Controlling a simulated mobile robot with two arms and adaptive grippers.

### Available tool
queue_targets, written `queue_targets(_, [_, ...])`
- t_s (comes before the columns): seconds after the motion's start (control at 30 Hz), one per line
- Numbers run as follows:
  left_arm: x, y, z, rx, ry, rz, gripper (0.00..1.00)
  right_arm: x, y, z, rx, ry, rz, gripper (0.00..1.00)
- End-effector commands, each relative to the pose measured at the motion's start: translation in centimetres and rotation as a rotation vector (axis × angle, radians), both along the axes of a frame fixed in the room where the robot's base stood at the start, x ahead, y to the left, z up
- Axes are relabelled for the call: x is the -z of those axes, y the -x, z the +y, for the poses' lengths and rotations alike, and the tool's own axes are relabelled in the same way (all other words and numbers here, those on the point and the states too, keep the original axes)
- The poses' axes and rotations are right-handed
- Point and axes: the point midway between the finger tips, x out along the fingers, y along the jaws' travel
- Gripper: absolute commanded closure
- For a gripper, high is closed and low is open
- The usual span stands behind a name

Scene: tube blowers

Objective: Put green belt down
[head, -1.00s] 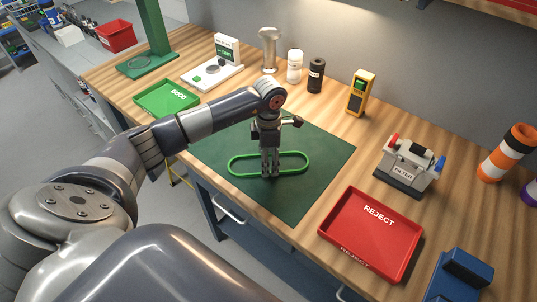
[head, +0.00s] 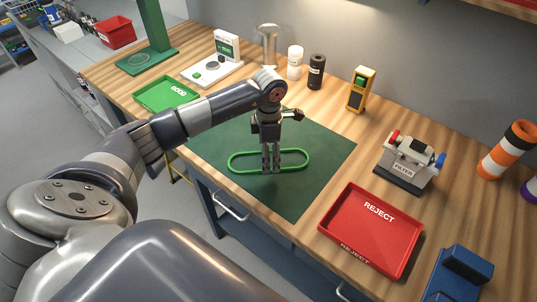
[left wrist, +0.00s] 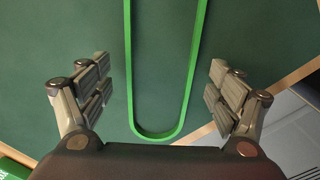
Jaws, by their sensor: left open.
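The green belt (head: 238,168) lies as a long loop on the dark green mat (head: 310,185) in the head view. My left gripper (head: 271,165) is over the middle of the belt, its fingers pointing down. In the left wrist view the belt (left wrist: 160,134) runs between the two spread fingers of my left gripper (left wrist: 160,88), apart from both. The gripper is open and holds nothing. How high the fingertips are above the mat is hard to tell. My right gripper is not in view.
The red REJECT tray (head: 352,225) stands right of the mat, the green GOOD tray (head: 160,90) left of it. A filter unit (head: 408,160), a yellow meter (head: 360,88) and bottles (head: 316,72) stand behind. The mat around the belt is clear.

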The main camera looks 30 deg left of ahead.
Motion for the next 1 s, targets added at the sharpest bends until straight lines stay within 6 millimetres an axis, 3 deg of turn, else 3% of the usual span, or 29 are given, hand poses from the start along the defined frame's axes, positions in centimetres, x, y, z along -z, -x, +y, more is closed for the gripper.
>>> queue_targets(0.3, [-6.7,-0.2,0.0,0.001,-0.002,-0.007,0.15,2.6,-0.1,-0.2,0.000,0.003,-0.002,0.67])
queue_targets(0.5, [-9.8,-0.1,0.0,-0.002,0.000,-0.004,0.15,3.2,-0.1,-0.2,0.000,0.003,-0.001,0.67])
queue_targets(0.7, [-10.9,0.0,0.0,-0.001,-0.001,-0.002,0.15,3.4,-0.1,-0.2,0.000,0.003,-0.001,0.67])
queue_targets(1.0, [-11.0,0.0,0.0,-0.001,-0.001,0.000,0.15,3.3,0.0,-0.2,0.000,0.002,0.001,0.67])
